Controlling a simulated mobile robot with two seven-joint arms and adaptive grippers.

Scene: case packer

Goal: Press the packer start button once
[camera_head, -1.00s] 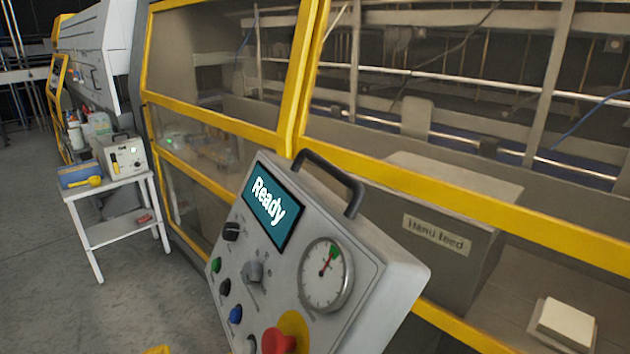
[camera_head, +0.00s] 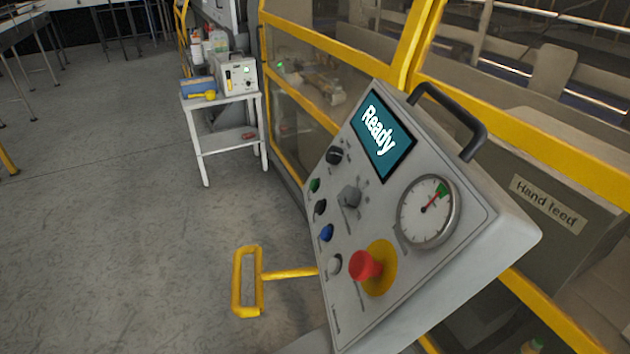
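The packer's grey control panel (camera_head: 400,280) stands tilted at the right of centre. Its screen (camera_head: 382,137) reads "Ready". Down its left side are a green button (camera_head: 314,185), a black button (camera_head: 320,207), a blue button (camera_head: 326,232) and a white button (camera_head: 334,264). A red mushroom button (camera_head: 366,265) on a yellow disc sits at the lower middle. The small labels are too blurred to read, so I cannot tell from them which is the start button. Neither of my grippers is in view.
A yellow bar frame (camera_head: 248,282) juts out left of the panel. A white side table (camera_head: 230,140) stands behind.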

